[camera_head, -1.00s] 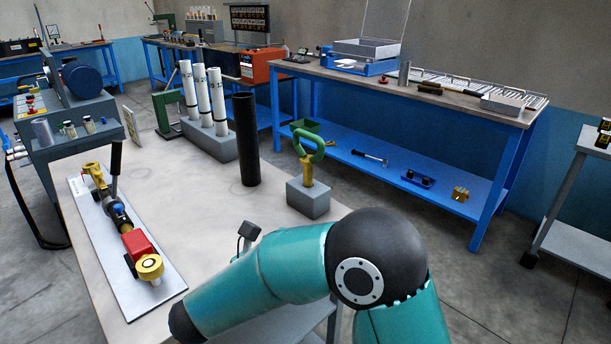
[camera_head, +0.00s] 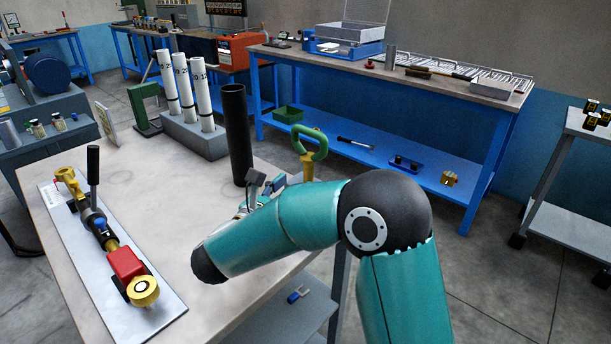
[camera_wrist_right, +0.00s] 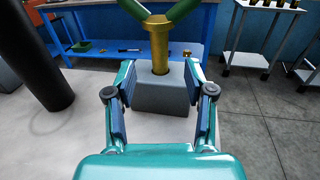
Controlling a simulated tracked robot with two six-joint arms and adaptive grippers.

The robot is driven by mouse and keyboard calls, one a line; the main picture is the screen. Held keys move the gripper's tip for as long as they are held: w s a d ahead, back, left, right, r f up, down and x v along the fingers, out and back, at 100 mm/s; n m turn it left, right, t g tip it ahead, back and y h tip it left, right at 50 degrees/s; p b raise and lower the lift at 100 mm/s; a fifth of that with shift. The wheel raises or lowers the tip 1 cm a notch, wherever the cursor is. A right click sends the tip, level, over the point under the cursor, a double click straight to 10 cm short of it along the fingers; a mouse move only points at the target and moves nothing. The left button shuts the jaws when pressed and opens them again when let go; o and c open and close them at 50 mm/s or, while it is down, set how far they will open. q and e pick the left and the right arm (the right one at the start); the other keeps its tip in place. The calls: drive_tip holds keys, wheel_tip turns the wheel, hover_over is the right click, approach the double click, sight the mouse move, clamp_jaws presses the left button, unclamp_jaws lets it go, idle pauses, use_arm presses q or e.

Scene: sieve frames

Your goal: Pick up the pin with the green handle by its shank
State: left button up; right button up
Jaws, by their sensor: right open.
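The pin stands upright in a grey block (camera_wrist_right: 160,98). Its green handle (camera_head: 322,146) is a loop on top, and its brass shank (camera_head: 307,168) shows below. In the right wrist view the shank (camera_wrist_right: 159,46) is centred ahead, with the green handle (camera_wrist_right: 180,10) cut off by the top edge. My right gripper (camera_head: 270,184) is close to the pin, partly behind my own forearm, which also hides the block in the head view. In the wrist view the gripper (camera_wrist_right: 160,78) is open, its fingers apart on either side of the block, with nothing held. My left gripper is not in view.
A black upright tube (camera_head: 238,135) stands left of the gripper; it also shows at left in the wrist view (camera_wrist_right: 35,60). White tubes (camera_head: 185,90) stand in a rack behind. A valve assembly (camera_head: 120,255) lies on a plate at left. The table middle is clear.

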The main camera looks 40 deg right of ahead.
sight(306, 174)
drive_tip(key=shift+f+x, duration=0.1)
drive_tip(key=shift+x, duration=1.75)
drive_tip(key=shift+f+x, duration=0.15)
drive_tip(key=shift+x, duration=1.7)
clamp_jaws()
drive_tip(key=shift+r, duration=0.1)
